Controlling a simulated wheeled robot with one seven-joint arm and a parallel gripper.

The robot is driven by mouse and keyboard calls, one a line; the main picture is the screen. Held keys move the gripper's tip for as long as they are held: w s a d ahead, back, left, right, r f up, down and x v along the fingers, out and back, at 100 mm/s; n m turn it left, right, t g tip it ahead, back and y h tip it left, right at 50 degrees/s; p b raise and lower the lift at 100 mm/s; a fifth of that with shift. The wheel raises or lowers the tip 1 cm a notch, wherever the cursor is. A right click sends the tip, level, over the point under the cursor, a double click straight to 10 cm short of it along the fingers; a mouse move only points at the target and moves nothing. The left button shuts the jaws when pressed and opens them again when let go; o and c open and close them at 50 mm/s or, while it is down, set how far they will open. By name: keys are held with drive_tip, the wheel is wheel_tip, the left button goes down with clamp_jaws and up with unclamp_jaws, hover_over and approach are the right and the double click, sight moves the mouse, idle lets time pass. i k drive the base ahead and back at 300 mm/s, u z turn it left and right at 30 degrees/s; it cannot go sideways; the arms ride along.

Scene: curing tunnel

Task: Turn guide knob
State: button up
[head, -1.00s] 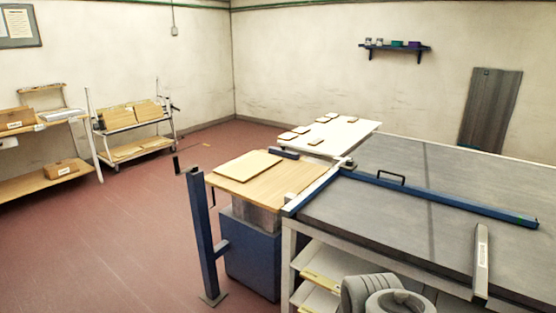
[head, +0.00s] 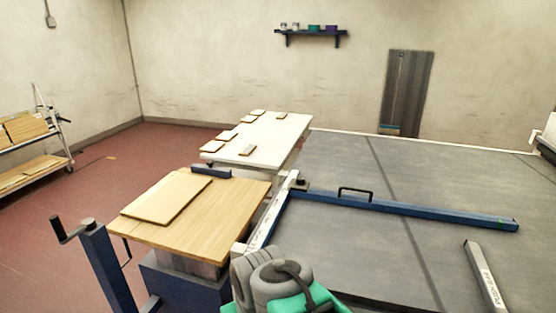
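A long blue guide bar (head: 420,207) lies across the grey table, with a black loop handle (head: 356,191) on it. A small dark knob (head: 302,184) sits at its left end, where it meets a pale rail (head: 268,215). Which way the knob is turned is too small to tell. A blue post (head: 108,268) at the lower left carries a black hand crank (head: 70,231). My arm, grey and teal, shows at the bottom middle, below the near end of the rail. My gripper's fingers are not in view.
A wooden-topped stand (head: 225,205) with a flat board (head: 166,198) on it stands left of the rail. A white table (head: 275,130) with several small boards is behind. A loose grey bar (head: 484,275) lies on the grey table (head: 395,255). Red floor is free at left.

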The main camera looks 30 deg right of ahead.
sight(301, 180)
drive_tip(key=i, duration=0.5)
drive_tip(key=z, duration=0.75)
drive_tip(key=i, duration=0.5)
